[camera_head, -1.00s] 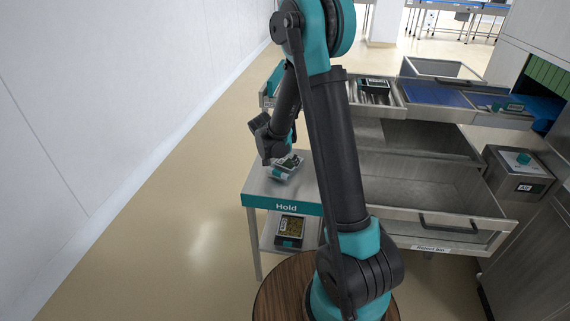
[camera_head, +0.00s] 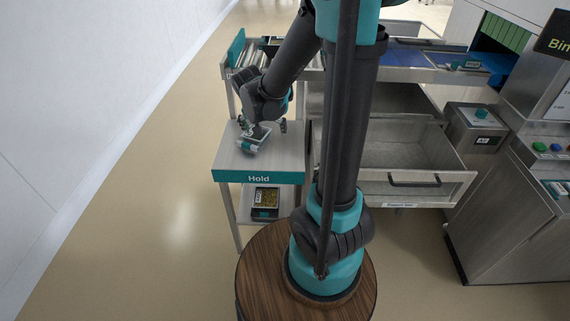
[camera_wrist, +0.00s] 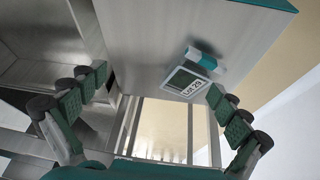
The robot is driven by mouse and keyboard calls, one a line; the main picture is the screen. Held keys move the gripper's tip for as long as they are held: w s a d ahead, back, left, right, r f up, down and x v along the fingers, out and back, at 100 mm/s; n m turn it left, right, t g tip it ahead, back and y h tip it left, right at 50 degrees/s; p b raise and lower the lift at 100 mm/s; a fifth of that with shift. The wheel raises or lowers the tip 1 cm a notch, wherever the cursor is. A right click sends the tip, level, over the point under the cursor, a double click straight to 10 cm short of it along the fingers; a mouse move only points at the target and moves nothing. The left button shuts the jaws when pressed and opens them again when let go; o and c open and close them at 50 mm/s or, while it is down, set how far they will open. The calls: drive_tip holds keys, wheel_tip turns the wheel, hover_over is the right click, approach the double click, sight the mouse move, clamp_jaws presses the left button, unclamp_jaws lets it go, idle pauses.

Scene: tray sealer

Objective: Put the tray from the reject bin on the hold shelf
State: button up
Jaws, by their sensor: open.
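The hold shelf (camera_head: 231,164) is a metal table with a teal "Hold" front; its top also shows in the wrist view (camera_wrist: 140,40). A small item (camera_head: 249,146) with a white and teal part and a card reading "Lot 29" (camera_wrist: 187,83) lies on this top. I cannot tell whether it is the tray. My gripper (camera_head: 262,127) is open over the shelf top. In the wrist view its fingers (camera_wrist: 158,98) are spread, with the item nearer the right finger and nothing gripped. The reject bin (camera_head: 395,151) is a pulled-out metal drawer and looks empty, though my arm hides part of it.
A black tray with yellow food (camera_head: 265,201) sits on the lower shelf. A roller conveyor (camera_head: 247,58) stands behind the hold shelf. A grey box with a teal knob (camera_head: 478,126) stands right of the drawer. Floor on the left is clear.

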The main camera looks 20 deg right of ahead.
drive_tip(key=s+d+f+n+y, duration=0.1)
drive_tip(key=s+n, duration=0.1)
drive_tip(key=s, duration=0.7)
drive_tip(key=s+d+f+n+y, duration=0.1)
drive_tip(key=s+d+n, duration=0.1)
drive_tip(key=s, duration=0.7)
drive_tip(key=shift+d+f+n, duration=0.3)
drive_tip(key=shift+f+n, duration=0.1)
drive_tip(key=shift+n, duration=0.2)
